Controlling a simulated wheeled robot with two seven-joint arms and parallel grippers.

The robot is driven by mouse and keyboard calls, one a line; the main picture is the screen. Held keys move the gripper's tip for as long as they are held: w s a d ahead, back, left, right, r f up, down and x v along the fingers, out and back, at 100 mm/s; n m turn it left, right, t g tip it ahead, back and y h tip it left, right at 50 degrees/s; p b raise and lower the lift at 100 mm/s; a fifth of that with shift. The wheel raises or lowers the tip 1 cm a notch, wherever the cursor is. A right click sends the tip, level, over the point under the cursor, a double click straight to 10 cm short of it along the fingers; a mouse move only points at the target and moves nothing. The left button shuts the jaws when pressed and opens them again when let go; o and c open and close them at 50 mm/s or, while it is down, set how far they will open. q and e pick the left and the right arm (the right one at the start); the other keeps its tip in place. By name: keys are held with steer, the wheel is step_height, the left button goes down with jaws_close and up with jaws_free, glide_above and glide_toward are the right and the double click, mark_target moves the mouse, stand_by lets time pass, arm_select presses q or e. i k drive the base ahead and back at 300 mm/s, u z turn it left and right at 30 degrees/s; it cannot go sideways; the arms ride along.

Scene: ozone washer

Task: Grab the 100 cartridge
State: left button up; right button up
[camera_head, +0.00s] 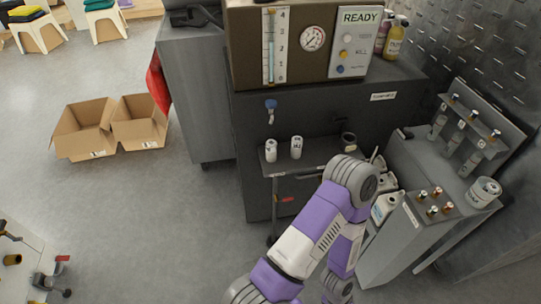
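Two small white cylinders stand upright on a narrow grey shelf (318,166) in front of the dark machine. The left cylinder (271,151) and the right cylinder (296,147) carry dark markings too small to read surely, so I cannot tell which is the 100 cartridge. A dark round piece (348,142) is at the shelf's right end, close to my bent arm. My purple and white arm rises from the bottom middle, bends below that end and drops again. I see no gripper fingers and nothing held.
The machine's panel (357,42) reads READY, beside a round gauge (313,38). A grey stand (408,240) with several small vials and a white tub (484,192) are at the right. Open cardboard boxes (84,130) lie on the left floor. The floor between is clear.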

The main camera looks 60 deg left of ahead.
mark_target(296, 141)
steer(key=z, duration=0.85)
steer(key=k, duration=1.8)
steer(key=u, duration=1.9)
steer(key=i, duration=0.45)
steer(key=z, duration=0.05)
